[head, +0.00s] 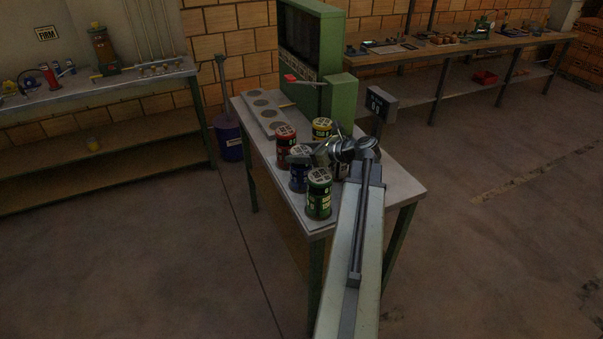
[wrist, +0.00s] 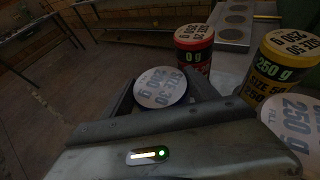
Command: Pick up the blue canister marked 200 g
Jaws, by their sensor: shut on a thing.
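The blue canister (head: 299,182) stands upright on the table, with a pale printed lid. My gripper (head: 302,158) is shut on it near its top. In the wrist view the canister's round lid (wrist: 160,86) sits between the jaws, with a dark blue rim. The lid print reads upside down as a size and a gram mark; I cannot read the number surely. I cannot tell whether its base touches the table, and most of its body is hidden in the wrist view.
A holed tray (head: 282,111) and green machine (head: 312,45) occupy the table's back.

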